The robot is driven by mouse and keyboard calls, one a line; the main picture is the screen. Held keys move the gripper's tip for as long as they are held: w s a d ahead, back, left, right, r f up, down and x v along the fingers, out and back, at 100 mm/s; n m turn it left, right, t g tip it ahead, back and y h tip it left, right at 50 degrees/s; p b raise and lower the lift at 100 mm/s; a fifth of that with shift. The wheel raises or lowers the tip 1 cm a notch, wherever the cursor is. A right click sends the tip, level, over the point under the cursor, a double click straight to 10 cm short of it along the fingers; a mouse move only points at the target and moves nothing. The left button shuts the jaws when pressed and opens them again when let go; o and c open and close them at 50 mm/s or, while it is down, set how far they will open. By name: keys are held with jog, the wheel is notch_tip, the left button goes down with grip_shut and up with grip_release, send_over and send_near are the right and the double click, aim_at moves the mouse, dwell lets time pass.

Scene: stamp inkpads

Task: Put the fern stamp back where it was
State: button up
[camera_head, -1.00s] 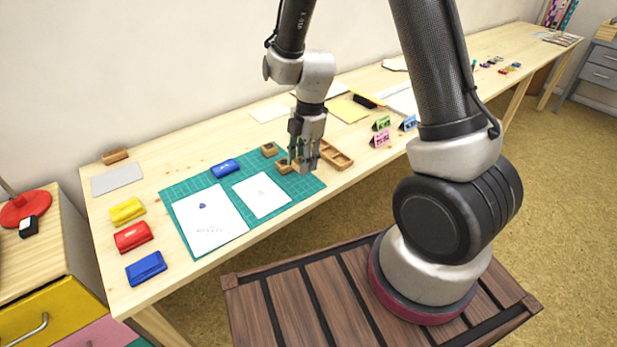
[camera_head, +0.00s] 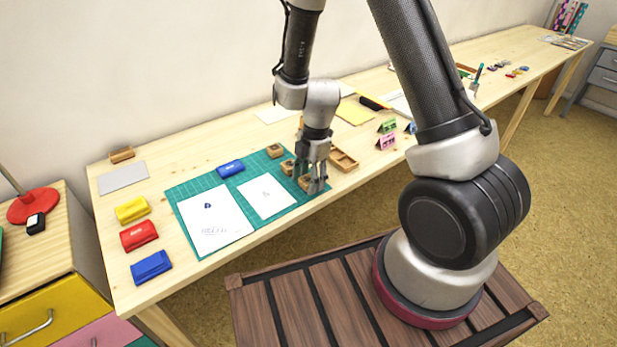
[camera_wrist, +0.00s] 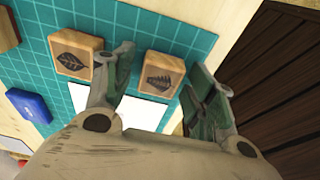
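The fern stamp (camera_wrist: 162,73) is a wooden block with a dark fern picture on top. It stands on the teal cutting mat (camera_head: 183,190), and in the head view (camera_head: 305,184) it is partly hidden by my fingers. My gripper (camera_head: 314,186) is open and low over the mat's right front corner. In the wrist view my gripper (camera_wrist: 158,82) has its fingers on either side of the fern stamp, with a gap at the left finger. A leaf stamp (camera_wrist: 75,54) stands outside the left finger. A wooden tray with compartments (camera_head: 342,161) stands just right of the mat.
Another wooden stamp (camera_head: 275,151) stands at the mat's back edge. White paper (camera_head: 215,222) and a white card (camera_head: 262,194) lie on the mat. A blue inkpad (camera_head: 230,168) is on the mat's back edge. Yellow, red and blue inkpads (camera_head: 139,235) line the left. Small sign cards (camera_head: 387,133) stand right.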

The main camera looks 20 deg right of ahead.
notch_tip(320, 180, up, 12)
jog(key=d, duration=0.2)
jog(key=s+d+r+m+t, duration=0.1)
jog(key=s+d+r+m, duration=0.35)
jog(key=r, duration=0.35)
jog(key=s+d+r+m+t, duration=0.2)
jog(key=s+d+r+m, duration=0.1)
jog(key=r+m, duration=0.35)
jog(key=s+d+r+m+t+h, duration=0.1)
jog(key=s+d+r+m, duration=0.1)
jog(key=s+m, duration=0.3)
jog(key=s+d+r+m, duration=0.3)
jog(key=s+r+m, duration=0.1)
jog(key=s+m, duration=0.1)
jog(key=shift+s+r+m+t+h, duration=0.3)
jog(key=shift+s+r+t+h, duration=0.1)
jog(key=shift+s, duration=0.45)
jog(key=shift+d, duration=0.1)
